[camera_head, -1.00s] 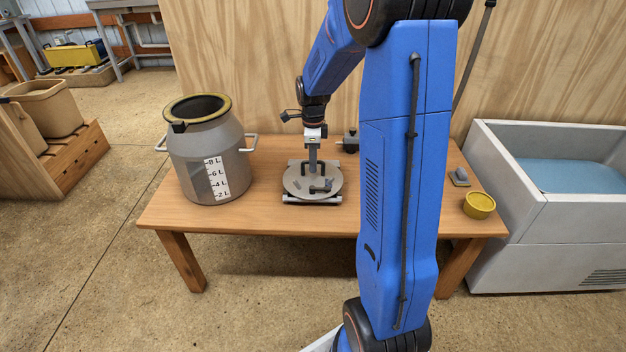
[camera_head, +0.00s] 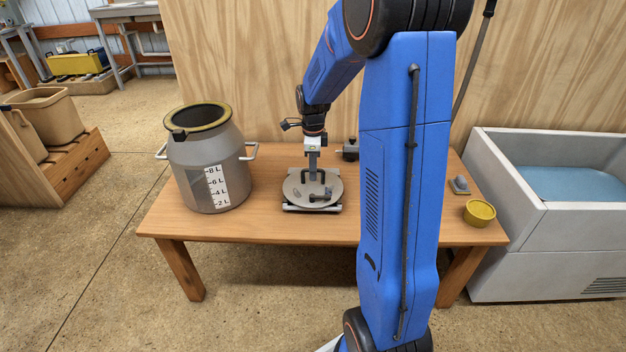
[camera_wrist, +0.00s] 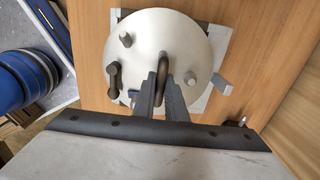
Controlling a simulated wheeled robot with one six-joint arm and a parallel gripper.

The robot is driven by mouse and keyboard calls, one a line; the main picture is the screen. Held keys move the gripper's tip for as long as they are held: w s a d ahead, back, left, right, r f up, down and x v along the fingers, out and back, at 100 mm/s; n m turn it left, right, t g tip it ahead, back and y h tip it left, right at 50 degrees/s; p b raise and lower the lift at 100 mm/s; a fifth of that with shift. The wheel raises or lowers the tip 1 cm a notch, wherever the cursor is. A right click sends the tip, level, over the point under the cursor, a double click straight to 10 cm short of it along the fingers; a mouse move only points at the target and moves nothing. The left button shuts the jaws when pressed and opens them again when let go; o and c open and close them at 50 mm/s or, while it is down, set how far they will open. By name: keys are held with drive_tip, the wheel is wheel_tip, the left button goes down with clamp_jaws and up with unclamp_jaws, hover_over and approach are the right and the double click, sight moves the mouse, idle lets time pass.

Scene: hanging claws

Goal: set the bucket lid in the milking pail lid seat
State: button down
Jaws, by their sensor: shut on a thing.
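The bucket lid (camera_head: 298,190) is a round grey metal disc with a dark handle and small fittings. It lies on or just above a flat stand on the wooden table; I cannot tell whether it touches. My gripper (camera_head: 312,178) points down over the lid. In the wrist view my gripper (camera_wrist: 163,85) is shut on the lid's dark loop handle (camera_wrist: 163,62), with the lid (camera_wrist: 180,35) below. The milking pail (camera_head: 205,165) stands upright on the table to the left, its yellow-rimmed mouth (camera_head: 226,112) open at the top.
The pail has side handles (camera_head: 252,151) and a dark piece at its rim. A small dark fixture (camera_head: 350,149) stands behind the lid. A yellow bowl (camera_head: 479,213) and a grey item (camera_head: 459,186) sit at the table's right end, beside a water trough (camera_head: 545,215). Table between pail and stand is clear.

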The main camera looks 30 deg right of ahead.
wheel_tip(320, 180, up, 10)
idle(0.6)
drive_tip(key=c, duration=2.5)
unclamp_jaws()
clamp_jaws()
